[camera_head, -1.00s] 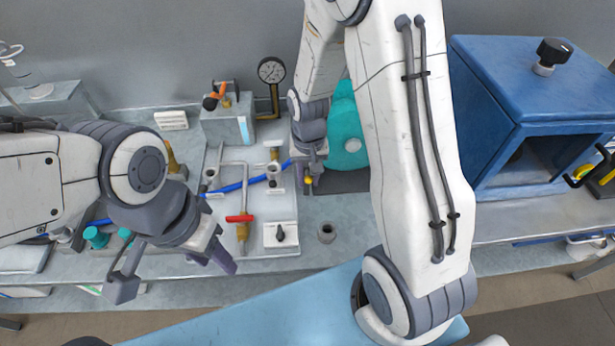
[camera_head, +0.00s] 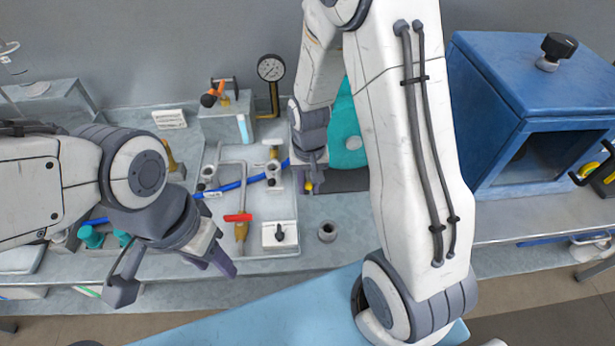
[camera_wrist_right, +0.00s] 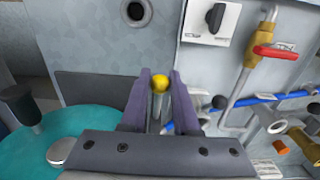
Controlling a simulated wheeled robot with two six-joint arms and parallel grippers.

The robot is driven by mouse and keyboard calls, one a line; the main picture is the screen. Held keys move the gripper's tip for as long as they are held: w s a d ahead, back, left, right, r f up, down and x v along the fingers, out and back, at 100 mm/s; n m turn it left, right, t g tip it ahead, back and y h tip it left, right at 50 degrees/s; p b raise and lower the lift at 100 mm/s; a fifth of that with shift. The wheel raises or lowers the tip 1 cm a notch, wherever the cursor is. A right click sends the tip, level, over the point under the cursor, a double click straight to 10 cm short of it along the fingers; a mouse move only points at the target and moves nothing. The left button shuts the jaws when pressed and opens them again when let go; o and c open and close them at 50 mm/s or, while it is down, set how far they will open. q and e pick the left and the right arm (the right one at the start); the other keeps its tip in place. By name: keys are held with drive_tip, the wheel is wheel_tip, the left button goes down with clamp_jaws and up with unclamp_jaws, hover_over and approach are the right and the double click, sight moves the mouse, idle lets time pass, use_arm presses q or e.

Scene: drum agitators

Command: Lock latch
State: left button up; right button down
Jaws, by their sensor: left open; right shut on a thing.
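A yellow ball-tipped lever (camera_wrist_right: 160,86), which I take to be the latch handle, sits between the purple fingers of my right gripper (camera_wrist_right: 160,92) in the right wrist view. The gripper is shut on it. In the head view a small bit of the yellow tip (camera_head: 309,187) shows just below my right gripper (camera_head: 313,174), at the right edge of the grey panel. The rest of the latch is mostly hidden by the gripper. My left gripper (camera_head: 213,264) is open and empty, over the front edge of the bench, apart from the panel.
The panel (camera_head: 225,255) carries a red-handled valve (camera_head: 238,217), a blue hose (camera_head: 255,180) and a black rotary switch (camera_head: 280,234). A pressure gauge (camera_head: 270,68) stands behind. A teal drum (camera_head: 347,125) is right of my gripper. A blue cabinet (camera_head: 500,80) stands far right.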

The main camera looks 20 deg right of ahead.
drive_tip(key=shift+s, duration=0.1)
drive_tip(key=shift+f+b, duration=1.2)
drive_tip(key=shift+f, duration=0.5)
drive_tip(key=shift+w+d+f+b, duration=0.1)
drive_tip(key=shift+w+f+b, duration=0.15)
drive_tip(key=shift+f+b, duration=0.25)
drive_tip(key=shift+w+f+b, duration=0.25)
drive_tip(key=shift+f+b, duration=0.05)
drive_tip(key=shift+f, duration=0.35)
drive_tip(key=c, duration=0.6)
unclamp_jaws()
drive_tip(key=shift+c, duration=0.2)
